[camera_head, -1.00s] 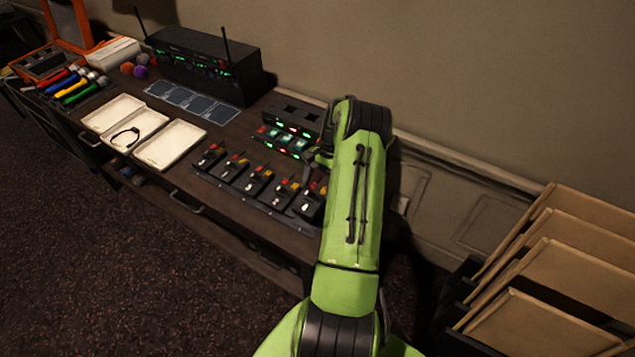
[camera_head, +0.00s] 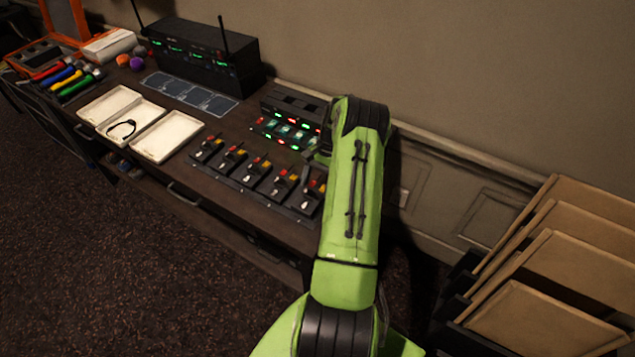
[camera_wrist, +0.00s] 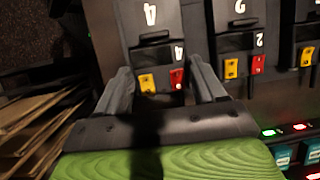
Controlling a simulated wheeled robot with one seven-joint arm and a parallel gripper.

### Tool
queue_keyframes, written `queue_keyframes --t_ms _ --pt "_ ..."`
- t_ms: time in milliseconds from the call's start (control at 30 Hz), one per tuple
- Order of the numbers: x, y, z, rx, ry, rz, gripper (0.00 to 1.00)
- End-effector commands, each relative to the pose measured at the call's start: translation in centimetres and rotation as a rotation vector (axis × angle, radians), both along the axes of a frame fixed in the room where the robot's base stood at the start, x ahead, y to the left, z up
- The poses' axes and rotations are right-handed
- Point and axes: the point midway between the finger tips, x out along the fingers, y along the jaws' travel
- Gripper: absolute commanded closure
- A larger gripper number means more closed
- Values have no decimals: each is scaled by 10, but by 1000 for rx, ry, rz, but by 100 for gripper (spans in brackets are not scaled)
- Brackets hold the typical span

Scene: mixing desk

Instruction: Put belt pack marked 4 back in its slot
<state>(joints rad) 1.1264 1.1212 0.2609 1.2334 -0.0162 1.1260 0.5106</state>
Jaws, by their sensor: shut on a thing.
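The belt pack marked 4 (camera_wrist: 150,58) is a dark box with a yellow and a red part at its near end, between my gripper's (camera_wrist: 162,78) two fingers in the wrist view. My gripper is shut on it. A larger white 4 (camera_wrist: 150,14) shows on the dark surface just beyond the pack, in line with it. In the head view, the pack at the right end of the row (camera_head: 306,202) is beside my arm, which hides most of my gripper. I cannot tell whether the pack is fully seated.
Other packs (camera_head: 230,160) stand in a row to the left; the one marked 2 (camera_wrist: 240,42) is close beside. A unit with red and green lights (camera_head: 287,130) stands behind. White trays (camera_head: 168,137) lie left. Brown folders (camera_head: 540,250) stand at right, past the desk end.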

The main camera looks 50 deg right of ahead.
Motion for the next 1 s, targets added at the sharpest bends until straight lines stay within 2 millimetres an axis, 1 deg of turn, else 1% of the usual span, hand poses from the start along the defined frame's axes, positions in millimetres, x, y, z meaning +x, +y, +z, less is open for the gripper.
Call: queue_keyframes --t_ms 567,1000 --pt "0 0 0 0 0 0 82" --pt "0 0 -11 0 0 0 82"
